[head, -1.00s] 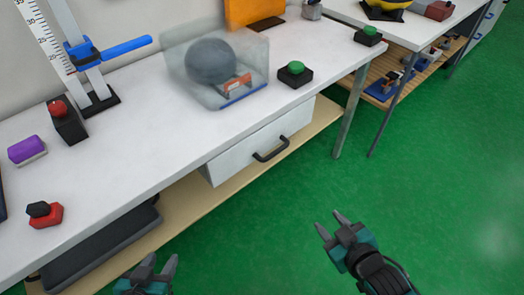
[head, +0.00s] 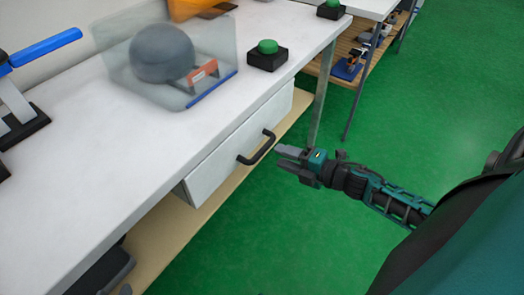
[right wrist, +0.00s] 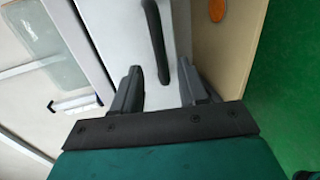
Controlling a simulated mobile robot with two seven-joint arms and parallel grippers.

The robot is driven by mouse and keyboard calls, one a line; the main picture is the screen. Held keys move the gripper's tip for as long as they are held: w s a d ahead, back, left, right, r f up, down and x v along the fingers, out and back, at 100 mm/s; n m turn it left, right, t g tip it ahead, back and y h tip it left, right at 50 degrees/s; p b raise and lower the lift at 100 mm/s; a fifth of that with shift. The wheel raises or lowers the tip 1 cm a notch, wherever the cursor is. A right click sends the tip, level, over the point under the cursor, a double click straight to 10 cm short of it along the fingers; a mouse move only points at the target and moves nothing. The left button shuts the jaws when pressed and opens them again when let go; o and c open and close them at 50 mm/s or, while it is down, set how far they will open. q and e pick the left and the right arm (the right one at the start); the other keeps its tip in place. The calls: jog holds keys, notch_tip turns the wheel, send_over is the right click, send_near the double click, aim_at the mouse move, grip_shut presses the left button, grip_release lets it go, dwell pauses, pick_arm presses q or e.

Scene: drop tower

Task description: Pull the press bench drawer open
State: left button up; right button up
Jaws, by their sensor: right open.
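The press bench drawer (head: 225,162) has a pale grey front under the white bench top and looks shut. Its black bar handle (head: 257,150) stands out from the front. My right gripper (head: 281,158) is open and empty, just right of the handle and pointing at it. In the right wrist view, the handle (right wrist: 157,40) lies ahead, between the lines of the right gripper's two fingers (right wrist: 160,78), not visibly between the pads.
The white bench top (head: 110,190) holds a clear guard around a grey ball (head: 162,53) and a green button on a black box (head: 267,56). A wooden lower shelf (head: 165,235) runs below the drawer. A bench leg (head: 322,95) stands right of it. Green floor is clear in front.

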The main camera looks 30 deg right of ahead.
aim_at(263, 148)
jog(key=b+x, duration=0.1)
jog(key=x, duration=0.6)
jog(key=shift+w+a, duration=0.15)
jog(key=shift+w, duration=0.1)
jog(key=shift+c, duration=0.4)
grip_shut()
